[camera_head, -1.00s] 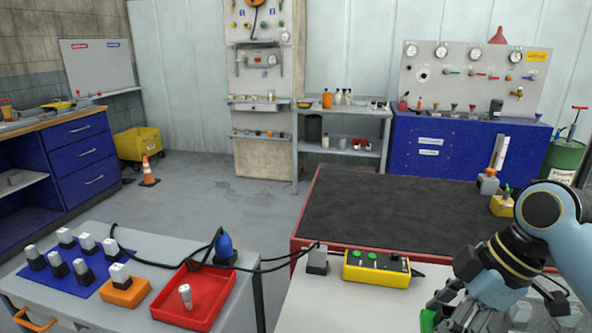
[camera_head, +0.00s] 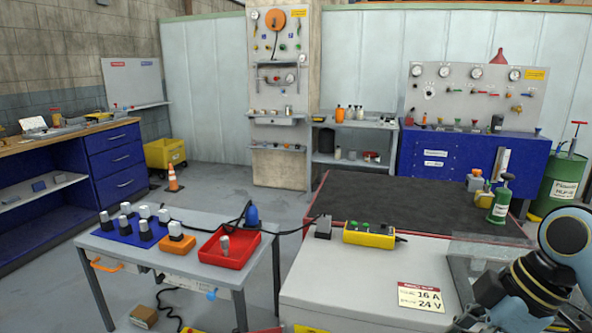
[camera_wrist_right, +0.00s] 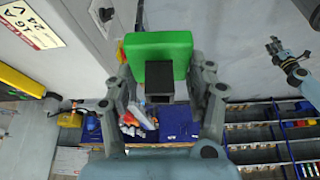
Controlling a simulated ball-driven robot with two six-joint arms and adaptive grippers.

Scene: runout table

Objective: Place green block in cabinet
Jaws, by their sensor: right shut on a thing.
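The green block (camera_wrist_right: 158,48) shows in the right wrist view, with a dark square part on its near side. My right gripper (camera_wrist_right: 163,75) is shut on it, one finger at each side. In the head view my right gripper (camera_head: 470,322) is at the bottom right and the block is out of sight. A pale cabinet (camera_head: 345,282) with a label reading 16 A 24 V stands just left of that gripper. A blue cabinet (camera_head: 115,160) with drawers and open shelves is at the far left. Another gripper (camera_wrist_right: 276,46), apparently my left, shows small in the wrist view.
A yellow control box (camera_head: 369,234) and a grey block (camera_head: 323,226) stand on the pale cabinet's top. A small table (camera_head: 190,265) holds a red tray (camera_head: 229,248). The black-topped table (camera_head: 400,200) behind is mostly clear. A green canister (camera_head: 499,202) stands at its right.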

